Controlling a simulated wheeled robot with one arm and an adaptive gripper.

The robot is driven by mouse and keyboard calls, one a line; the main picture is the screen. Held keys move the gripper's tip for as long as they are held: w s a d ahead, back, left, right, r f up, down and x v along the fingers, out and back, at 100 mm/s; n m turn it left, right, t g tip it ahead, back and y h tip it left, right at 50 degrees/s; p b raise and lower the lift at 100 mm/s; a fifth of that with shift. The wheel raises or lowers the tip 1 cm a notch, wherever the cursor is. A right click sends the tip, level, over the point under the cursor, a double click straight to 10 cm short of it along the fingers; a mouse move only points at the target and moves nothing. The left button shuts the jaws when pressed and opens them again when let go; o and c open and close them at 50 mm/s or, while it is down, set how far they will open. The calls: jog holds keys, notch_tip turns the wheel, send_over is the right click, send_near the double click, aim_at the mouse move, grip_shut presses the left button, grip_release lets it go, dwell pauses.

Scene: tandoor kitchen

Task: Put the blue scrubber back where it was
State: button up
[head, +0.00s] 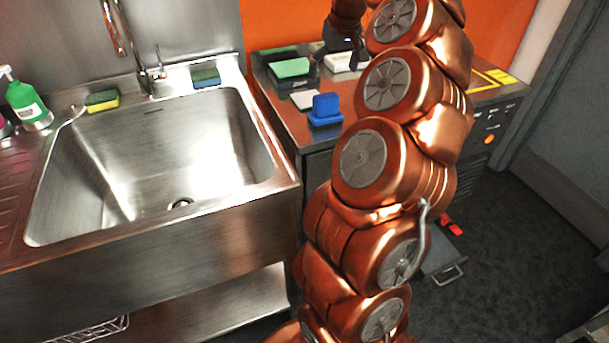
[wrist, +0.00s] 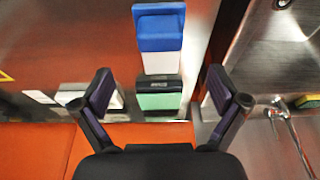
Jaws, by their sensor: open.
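The blue scrubber (head: 325,108) sits on the steel counter to the right of the sink, near the counter's front edge; it has a flat base and a raised blue part. In the wrist view the blue scrubber (wrist: 160,28) is at the top centre, beyond my fingertips. My gripper (wrist: 162,92) is open and empty, with its fingers spread wide over the counter. A green-topped sponge (wrist: 160,101) shows between the fingers, below them. In the head view my gripper is dark and partly hidden behind my arm.
A pale pad (head: 303,100) lies beside the blue scrubber. A green-topped block (head: 290,68) and a white sponge (head: 341,62) are farther back. The sink (head: 170,150) is left, with a yellow-green sponge (head: 102,100) and a blue-green sponge (head: 206,77) on its rim. An orange wall (head: 285,22) stands behind.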

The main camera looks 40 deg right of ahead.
jog(key=s+a+f+n+g+y, duration=0.1)
jog(key=s+a+n, duration=0.1)
jog(key=a, duration=1)
jog(key=s+a+n, duration=0.1)
jog(key=a+n, duration=0.1)
jog(key=a, duration=1)
jog(key=s+a+f+g, duration=0.1)
jog(key=s+a+f, duration=0.3)
jog(key=s, duration=0.4)
jog(key=s+a+f+g, duration=0.1)
jog(key=s+a+f, duration=0.3)
jog(key=s, duration=0.4)
jog(key=s+a+f+g, duration=0.1)
jog(key=s+a+f, duration=0.3)
jog(key=s, duration=0.4)
jog(key=shift+s+a+f+g, duration=0.3)
jog(key=shift+f+g, duration=0.1)
jog(key=shift+f, duration=0.2)
jog(key=shift+r, duration=0.1)
notch_tip(320, 180, up, 8)
jog(key=p, duration=0.8)
